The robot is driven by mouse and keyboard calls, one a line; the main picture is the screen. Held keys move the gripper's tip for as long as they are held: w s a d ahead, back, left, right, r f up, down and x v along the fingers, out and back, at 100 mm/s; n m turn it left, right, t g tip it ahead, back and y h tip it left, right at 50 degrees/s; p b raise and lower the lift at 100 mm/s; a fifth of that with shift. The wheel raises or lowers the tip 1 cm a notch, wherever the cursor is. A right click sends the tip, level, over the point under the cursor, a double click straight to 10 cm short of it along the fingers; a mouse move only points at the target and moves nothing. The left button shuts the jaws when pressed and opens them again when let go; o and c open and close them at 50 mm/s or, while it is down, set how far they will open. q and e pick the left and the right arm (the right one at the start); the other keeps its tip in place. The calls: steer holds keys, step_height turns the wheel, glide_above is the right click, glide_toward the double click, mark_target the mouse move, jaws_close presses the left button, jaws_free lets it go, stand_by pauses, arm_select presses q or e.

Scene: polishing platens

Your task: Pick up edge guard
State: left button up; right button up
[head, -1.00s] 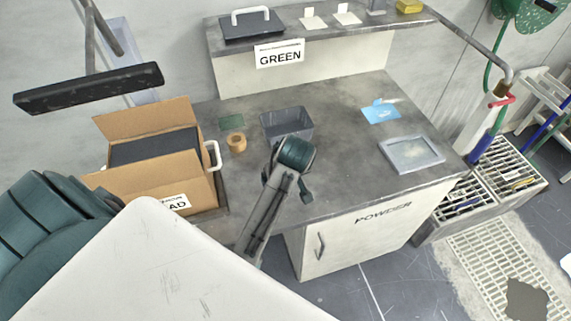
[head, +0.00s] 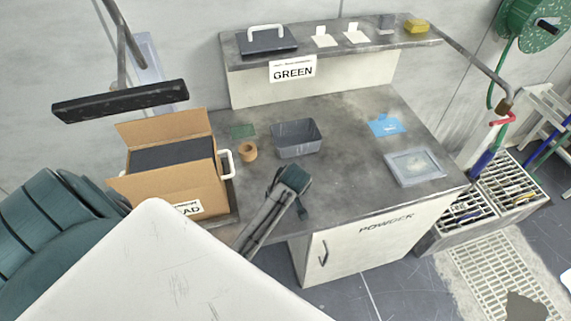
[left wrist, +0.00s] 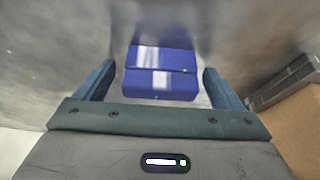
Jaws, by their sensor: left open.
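My left gripper (head: 290,182) is over the front part of the grey bench (head: 345,160), in front of the grey bin. In the left wrist view the teal jaws (left wrist: 157,88) are apart, with nothing gripped. A dark blue, block-like item (left wrist: 160,72) with a pale patch lies beyond and between the jaw tips. It may be the edge guard, but I cannot tell for sure. I cannot make it out in the head view, where my arm covers part of the bench front. My right gripper is not in view.
An open cardboard box (head: 170,188) stands left of the gripper. A grey bin (head: 297,138), a tan ring (head: 249,151), a light blue sheet (head: 386,124) and a grey tray (head: 416,167) are on the bench. The bench between bin and tray is clear.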

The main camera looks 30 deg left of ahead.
arm_select(q)
steer(key=shift+c, duration=0.9)
steer(key=c, duration=0.7)
steer(key=shift+c, duration=0.8)
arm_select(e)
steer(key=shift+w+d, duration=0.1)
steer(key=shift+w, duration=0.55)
arm_select(q)
steer(key=shift+r, duration=0.15)
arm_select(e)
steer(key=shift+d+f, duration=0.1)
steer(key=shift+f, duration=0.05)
